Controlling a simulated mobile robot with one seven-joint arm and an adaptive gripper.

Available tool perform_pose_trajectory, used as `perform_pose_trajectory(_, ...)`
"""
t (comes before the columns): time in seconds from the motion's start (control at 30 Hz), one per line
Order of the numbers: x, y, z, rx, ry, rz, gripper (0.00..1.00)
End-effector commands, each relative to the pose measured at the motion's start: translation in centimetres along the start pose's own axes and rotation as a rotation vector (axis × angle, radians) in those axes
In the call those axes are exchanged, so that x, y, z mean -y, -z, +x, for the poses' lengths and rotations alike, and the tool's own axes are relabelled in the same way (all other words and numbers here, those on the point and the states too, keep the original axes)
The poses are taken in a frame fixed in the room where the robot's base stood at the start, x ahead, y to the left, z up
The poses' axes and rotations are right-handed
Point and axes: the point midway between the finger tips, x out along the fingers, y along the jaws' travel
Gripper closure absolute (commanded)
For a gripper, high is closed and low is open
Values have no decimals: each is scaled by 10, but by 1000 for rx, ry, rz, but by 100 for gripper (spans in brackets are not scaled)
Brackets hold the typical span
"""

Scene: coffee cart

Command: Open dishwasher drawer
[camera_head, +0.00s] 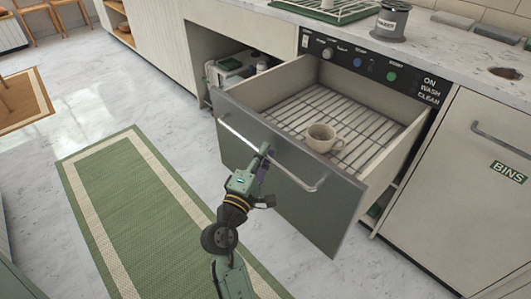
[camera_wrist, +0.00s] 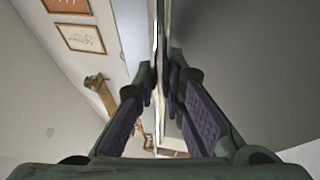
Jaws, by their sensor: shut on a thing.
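The dishwasher drawer (camera_head: 290,178) is pulled well out from under the counter in the head view, showing a wire rack inside. A beige cup (camera_head: 321,138) stands upright on the rack near the drawer's front. The bar handle (camera_head: 310,180) runs across the drawer's grey front. My gripper (camera_head: 264,152) is shut on the handle near its middle. In the wrist view, my gripper's fingers (camera_wrist: 163,95) close on the handle bar (camera_wrist: 160,50) from both sides, with the grey drawer front (camera_wrist: 250,60) to the right.
The control panel (camera_head: 370,67) with knob and coloured buttons sits above the drawer. The bins door (camera_head: 480,170) is to the right, and an open cabinet bay (camera_head: 225,50) to the left. A green rug (camera_head: 130,200) lies on the clear floor in front.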

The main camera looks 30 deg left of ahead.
Motion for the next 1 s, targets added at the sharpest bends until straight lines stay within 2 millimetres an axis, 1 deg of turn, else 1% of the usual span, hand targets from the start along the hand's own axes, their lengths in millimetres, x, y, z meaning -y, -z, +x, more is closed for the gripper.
perform_pose_trajectory(0.1, 0, 0, 0, 0, 0, 2, 100)
perform_pose_trajectory(0.13, 0, 0, 0, 0, 0, 1, 89)
perform_pose_trajectory(0.43, 0, 0, 0, 0, 0, 0, 69)
perform_pose_trajectory(0.77, 0, 0, -2, -1, 0, 0, 69)
perform_pose_trajectory(0.87, 1, 1, -12, -2, 1, 0, 69)
perform_pose_trajectory(1.0, 1, 1, -36, -3, 3, -1, 69)
